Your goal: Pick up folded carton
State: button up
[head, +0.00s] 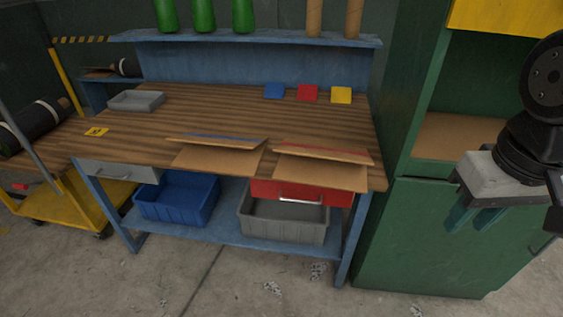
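Two folded cartons lie side by side near the front edge of the wooden bench top. The left folded carton (218,160) is brown with a blue stripe on its upper flap. The right folded carton (320,172) is brown with a red stripe and reaches over the front edge, above a red drawer. My gripper (473,219) is at the right, in front of the green cabinet and well to the right of both cartons. Its two teal fingers point down with a gap between them, and nothing shows in it.
The bench top (190,115) carries a grey tray (136,101), a yellow tag (96,132) and blue, red and yellow squares at the back. Green bottles stand on the shelf above. A blue bin (178,198) and grey bin (284,222) sit below. The green cabinet (450,240) adjoins on the right.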

aim_at(299, 169)
jog(key=z, duration=3.1)
jog(key=k, duration=1.9)
jog(key=u, duration=1.55)
jog(key=i, duration=0.5)
jog(key=u, duration=0.1)
